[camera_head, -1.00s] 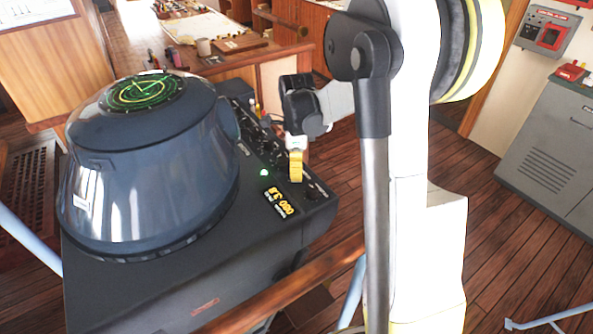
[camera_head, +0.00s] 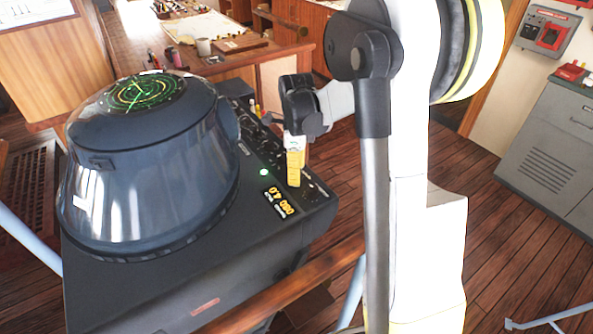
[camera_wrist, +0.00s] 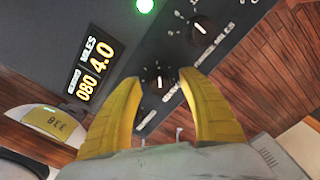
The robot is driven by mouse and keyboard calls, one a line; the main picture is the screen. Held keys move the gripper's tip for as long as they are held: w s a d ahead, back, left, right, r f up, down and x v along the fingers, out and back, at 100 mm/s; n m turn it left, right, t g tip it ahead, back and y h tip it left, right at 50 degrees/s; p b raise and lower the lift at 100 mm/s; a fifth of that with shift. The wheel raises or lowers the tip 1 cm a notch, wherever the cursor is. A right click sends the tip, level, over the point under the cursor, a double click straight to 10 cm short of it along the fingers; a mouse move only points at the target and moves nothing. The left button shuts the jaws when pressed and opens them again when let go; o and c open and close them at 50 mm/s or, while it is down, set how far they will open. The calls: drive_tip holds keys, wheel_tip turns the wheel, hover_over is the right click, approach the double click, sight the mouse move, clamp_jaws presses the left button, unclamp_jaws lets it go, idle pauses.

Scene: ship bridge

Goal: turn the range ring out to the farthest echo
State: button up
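The radar console's dark panel (camera_head: 245,225) carries a lit readout (camera_head: 279,201). In the wrist view the readout (camera_wrist: 94,68) shows 080 and 4.0 miles. A small black knob (camera_wrist: 158,81) with a white pointer sits between the yellow fingertips of my gripper (camera_wrist: 160,80). The fingers are apart, with a slight gap visible beside the knob; contact cannot be made out. A second black knob (camera_wrist: 202,29) lies beyond. In the head view my gripper (camera_head: 295,180) points down at the panel and hides the knob. The round radar screen (camera_head: 143,93) shows green rings and echoes.
A green lamp (camera_head: 264,172) glows on the panel. The large radar hood (camera_head: 150,165) rises to the left of my gripper. A wooden rail (camera_head: 290,288) runs along the front. A chart table (camera_head: 195,50) with mugs stands behind.

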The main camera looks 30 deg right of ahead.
drive_tip(key=shift+r, duration=0.15)
wheel_tip(320, 180, up, 12)
idle(0.5)
idle(0.3)
